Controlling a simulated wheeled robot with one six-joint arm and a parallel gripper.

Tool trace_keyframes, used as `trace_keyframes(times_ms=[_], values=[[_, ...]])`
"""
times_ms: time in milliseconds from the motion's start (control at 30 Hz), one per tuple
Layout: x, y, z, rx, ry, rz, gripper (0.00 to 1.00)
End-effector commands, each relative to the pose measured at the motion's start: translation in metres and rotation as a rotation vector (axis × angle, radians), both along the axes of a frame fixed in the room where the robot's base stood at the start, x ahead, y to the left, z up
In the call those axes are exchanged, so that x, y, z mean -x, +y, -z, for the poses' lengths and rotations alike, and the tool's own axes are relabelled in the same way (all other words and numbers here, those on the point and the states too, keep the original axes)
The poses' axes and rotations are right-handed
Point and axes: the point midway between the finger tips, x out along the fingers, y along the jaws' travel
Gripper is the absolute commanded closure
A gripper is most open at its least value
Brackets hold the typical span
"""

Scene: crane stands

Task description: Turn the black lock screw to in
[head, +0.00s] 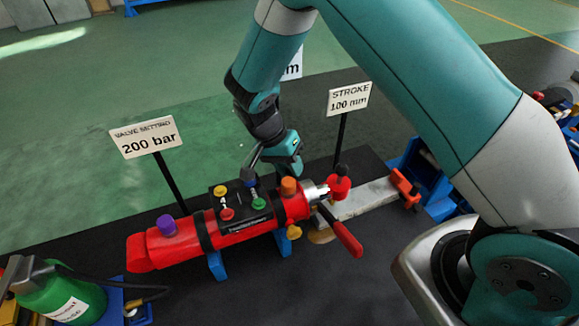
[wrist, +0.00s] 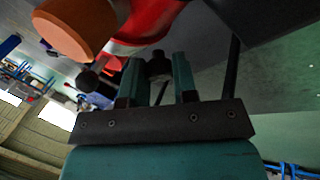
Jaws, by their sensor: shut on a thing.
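A red cylinder (head: 240,226) lies on blue supports. The black lock screw appears to be the small dark knob (wrist: 158,66) between my two teal fingers in the wrist view. In the head view I cannot make it out; it seems hidden behind the cylinder and my gripper. My gripper (head: 293,167) reaches down at the far side of the cylinder, near the orange knob (head: 289,187). In the wrist view my gripper (wrist: 157,75) is shut on the dark knob, with a finger on each side. The screw's in or out position cannot be read.
The orange knob (wrist: 75,32) is close to my fingers in the wrist view. A red part with a black knob (head: 339,184) stands right of the cylinder. A red-handled lever (head: 346,238) sticks out in front. Sign posts (head: 172,183) rise behind. A green bottle (head: 58,290) stands at left.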

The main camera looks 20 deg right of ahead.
Motion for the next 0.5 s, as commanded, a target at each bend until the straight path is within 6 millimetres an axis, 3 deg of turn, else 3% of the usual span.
trace_keyframes(times_ms=[467,500], values=[[-0.0005,0.0004,-0.0004,0.007,-0.001,0.013,0.97],[-0.0005,0.0004,-0.0004,0.006,-0.001,0.012,0.71]])
